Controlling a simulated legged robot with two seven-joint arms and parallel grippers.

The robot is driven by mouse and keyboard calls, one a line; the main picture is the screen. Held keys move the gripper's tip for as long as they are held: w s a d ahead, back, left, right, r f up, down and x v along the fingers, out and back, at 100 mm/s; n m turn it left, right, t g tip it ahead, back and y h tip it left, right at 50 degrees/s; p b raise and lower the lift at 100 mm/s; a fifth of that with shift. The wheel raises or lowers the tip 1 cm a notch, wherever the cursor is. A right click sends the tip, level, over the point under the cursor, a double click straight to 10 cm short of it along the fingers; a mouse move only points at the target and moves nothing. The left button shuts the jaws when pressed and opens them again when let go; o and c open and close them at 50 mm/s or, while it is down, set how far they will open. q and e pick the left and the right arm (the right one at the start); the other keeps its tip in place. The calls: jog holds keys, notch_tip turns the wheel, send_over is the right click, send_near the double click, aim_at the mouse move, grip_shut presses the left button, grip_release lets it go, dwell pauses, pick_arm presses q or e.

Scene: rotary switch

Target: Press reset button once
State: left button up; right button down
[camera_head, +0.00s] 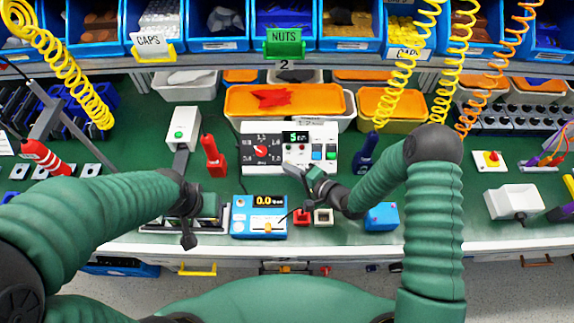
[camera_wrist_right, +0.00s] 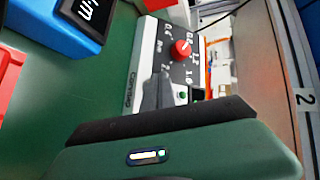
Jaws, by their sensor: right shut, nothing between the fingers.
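The rotary switch box (camera_head: 275,140) stands in the middle of the bench, with a red knob (camera_head: 261,152) on a dark dial panel and a lit green display (camera_head: 296,137). Below the display are a blue button (camera_head: 317,155) and a green button (camera_head: 331,155); I cannot read which is labelled reset. My right gripper (camera_head: 292,170) is shut and empty at the box's front edge, and hides part of it. In the right wrist view the gripper (camera_wrist_right: 160,80) covers part of the box, beside the red knob (camera_wrist_right: 182,49). My left gripper (camera_head: 188,241) hangs at the bench front, its jaws unclear.
A blue meter (camera_head: 259,222) with an orange display stands in front of the box. A red block (camera_head: 301,217) and a blue block (camera_head: 382,217) are nearby. A red-handled tool (camera_head: 213,160) stands left. Orange trays (camera_head: 285,99) sit behind; coiled yellow cables hang at right.

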jog(key=shift+w+f, duration=0.3)
dwell(0.9)
jog(key=shift+s+r+p, duration=0.4)
jog(key=shift+s+r, duration=0.2)
jog(key=shift+s, duration=0.05)
jog(key=shift+r, duration=0.1)
jog(key=s+r+p, duration=0.1)
jog(key=p, duration=0.1)
jog(key=s+r+p, duration=0.1)
jog(key=s+r, duration=0.1)
jog(key=shift+s+r+p, duration=0.15)
jog(key=shift+s+p, duration=0.1)
jog(key=shift+p, duration=0.15)
dwell(0.4)
